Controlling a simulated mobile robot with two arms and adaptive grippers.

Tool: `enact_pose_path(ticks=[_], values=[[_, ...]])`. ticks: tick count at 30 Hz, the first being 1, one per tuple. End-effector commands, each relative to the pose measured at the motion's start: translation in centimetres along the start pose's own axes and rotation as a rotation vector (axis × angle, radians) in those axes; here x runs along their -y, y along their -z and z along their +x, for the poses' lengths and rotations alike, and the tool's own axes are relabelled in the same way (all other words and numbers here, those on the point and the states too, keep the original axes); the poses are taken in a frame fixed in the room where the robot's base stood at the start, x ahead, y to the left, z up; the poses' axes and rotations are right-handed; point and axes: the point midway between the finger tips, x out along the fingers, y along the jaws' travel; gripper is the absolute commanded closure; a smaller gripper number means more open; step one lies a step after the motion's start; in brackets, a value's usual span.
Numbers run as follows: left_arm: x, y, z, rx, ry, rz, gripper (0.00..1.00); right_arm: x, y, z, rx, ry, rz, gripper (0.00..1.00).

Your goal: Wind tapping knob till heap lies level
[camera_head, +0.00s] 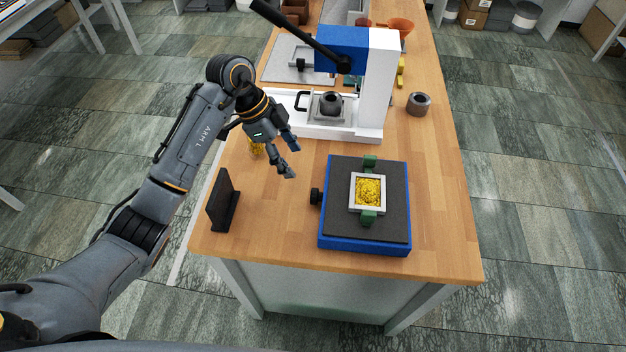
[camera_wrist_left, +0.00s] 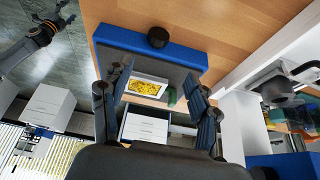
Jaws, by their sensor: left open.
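The blue tapping unit (camera_head: 365,245) with a dark top sits at the table's front right. A light square frame (camera_head: 352,192) on it holds a yellow granular heap (camera_head: 369,190) between two green clamps. Whether the heap is level is too small to tell. The black knob (camera_head: 316,196) sticks out of the unit's left side; the left wrist view shows the knob (camera_wrist_left: 158,37) beyond my fingers. My left gripper (camera_head: 291,158) is open and empty, above and left of the knob, apart from it. What seems my right gripper (camera_wrist_left: 65,17) is small at the wrist view's upper left.
A white and blue press (camera_head: 380,85) stands behind the unit. A dark upright plate (camera_head: 223,200) stands near the table's left edge. A grey cylinder (camera_head: 418,103) is at the right. Bare wood lies between plate and unit.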

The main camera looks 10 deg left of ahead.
Motion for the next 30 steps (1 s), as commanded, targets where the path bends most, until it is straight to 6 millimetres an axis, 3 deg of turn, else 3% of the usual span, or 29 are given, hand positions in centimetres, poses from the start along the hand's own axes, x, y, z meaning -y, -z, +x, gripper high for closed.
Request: enact_pose_path(ticks=[5, 21, 30], values=[[-0.1, -0.4, 1.3, 0.022, -0.013, -0.017, 0.39, 0.7, -1.0, -0.5, 0.016, 0.009, -0.001, 0.39], [-0.2, -0.5, 11.8, 0.019, -0.011, -0.014, 0.39, 0.2, -0.5, -2.6, 0.012, 0.004, -0.003, 0.39], [-0.2, -0.7, 13.7, 0.019, -0.008, -0.012, 0.39, -0.1, -0.4, -2.8, 0.009, 0.0, -0.002, 0.39]])
